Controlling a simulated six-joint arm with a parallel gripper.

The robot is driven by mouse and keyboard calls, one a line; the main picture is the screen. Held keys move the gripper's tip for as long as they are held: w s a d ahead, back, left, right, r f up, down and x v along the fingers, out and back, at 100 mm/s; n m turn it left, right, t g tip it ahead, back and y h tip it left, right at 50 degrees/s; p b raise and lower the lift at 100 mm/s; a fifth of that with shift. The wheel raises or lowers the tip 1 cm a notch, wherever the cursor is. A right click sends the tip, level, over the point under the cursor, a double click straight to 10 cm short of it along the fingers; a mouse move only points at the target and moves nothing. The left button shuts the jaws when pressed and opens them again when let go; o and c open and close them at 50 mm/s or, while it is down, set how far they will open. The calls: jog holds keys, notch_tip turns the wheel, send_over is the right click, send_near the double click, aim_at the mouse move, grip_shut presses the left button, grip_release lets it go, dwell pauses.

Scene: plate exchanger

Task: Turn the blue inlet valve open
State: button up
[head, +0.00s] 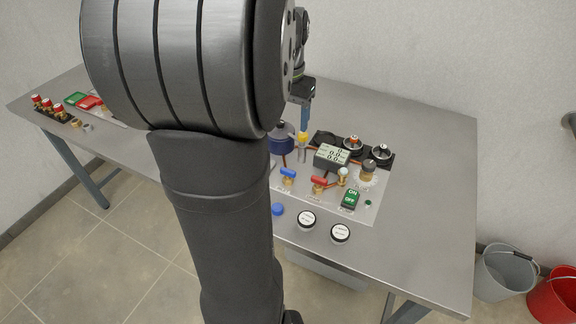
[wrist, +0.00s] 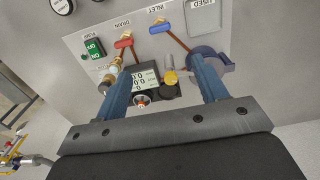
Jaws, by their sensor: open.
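The blue inlet valve handle (head: 288,172) sits on a brass body on the light panel, behind the blue cap. In the wrist view the blue handle (wrist: 160,27) lies near the "INLET" label, with a copper pipe running from it to the lower right. My gripper (head: 304,125) hangs above the panel, farther back than the blue handle. In the wrist view my gripper (wrist: 160,68) has its two blue fingers wide apart with nothing held between them. The blue handle lies beyond the fingertips and apart from them. My arm hides part of the panel in the head view.
The red drain valve handle (head: 319,181) is right of the blue one. A display box (head: 331,156), a green ON/OFF switch (head: 350,198) and a blue round pump body (wrist: 206,58) are close by. The bench's right side (head: 430,200) is clear.

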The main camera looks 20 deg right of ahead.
aim_at(288, 170)
notch_tip(288, 170, down, 17)
jog(key=shift+f, duration=0.1)
dwell(0.3)
jog(key=c, duration=1)
